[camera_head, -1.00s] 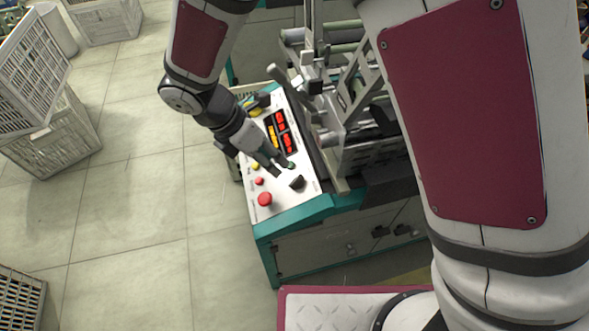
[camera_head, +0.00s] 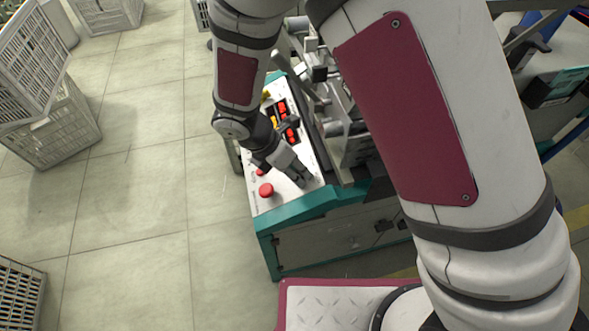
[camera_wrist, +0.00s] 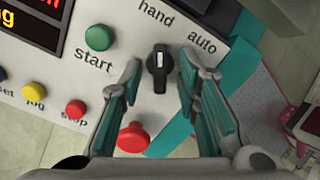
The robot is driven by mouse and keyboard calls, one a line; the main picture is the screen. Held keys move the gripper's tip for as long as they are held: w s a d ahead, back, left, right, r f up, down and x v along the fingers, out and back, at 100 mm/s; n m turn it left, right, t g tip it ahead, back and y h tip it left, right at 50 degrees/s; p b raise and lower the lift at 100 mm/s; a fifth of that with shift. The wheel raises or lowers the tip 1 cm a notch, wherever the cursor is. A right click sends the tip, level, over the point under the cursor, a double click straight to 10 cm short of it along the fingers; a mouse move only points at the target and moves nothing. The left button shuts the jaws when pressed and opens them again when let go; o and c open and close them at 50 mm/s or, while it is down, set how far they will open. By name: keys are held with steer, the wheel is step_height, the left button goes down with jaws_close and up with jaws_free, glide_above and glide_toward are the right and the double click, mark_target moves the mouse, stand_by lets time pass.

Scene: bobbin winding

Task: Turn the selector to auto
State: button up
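The selector (camera_wrist: 159,68) is a black knob on the white control panel (camera_wrist: 132,17), between the words "hand" and "auto" in the wrist view. A light mark on it points up the picture, towards "hand". My gripper (camera_wrist: 161,63) is open, with one finger on each side of the knob; I cannot tell whether either touches it. In the head view my gripper (camera_head: 303,181) is over the panel's near right part and hides the selector.
The green start button (camera_wrist: 102,38), yellow jog button (camera_wrist: 33,91) and red stop button (camera_wrist: 76,109) are to the left. Displays (camera_head: 287,122) are farther up the panel. Crates (camera_head: 55,125) stand on the floor at left.

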jaws_close()
steer(key=shift+m, duration=0.3)
steer(key=m+b, duration=0.1)
steer(key=m, duration=0.4)
steer(key=shift+w+m, duration=0.15)
steer(key=shift+m, duration=0.15)
steer(key=m+b, duration=0.1)
steer(key=m, duration=0.4)
steer(key=shift+w+m, duration=0.1)
steer(key=shift+m, duration=0.2)
steer(key=shift+b, duration=0.3)
jaws_free()
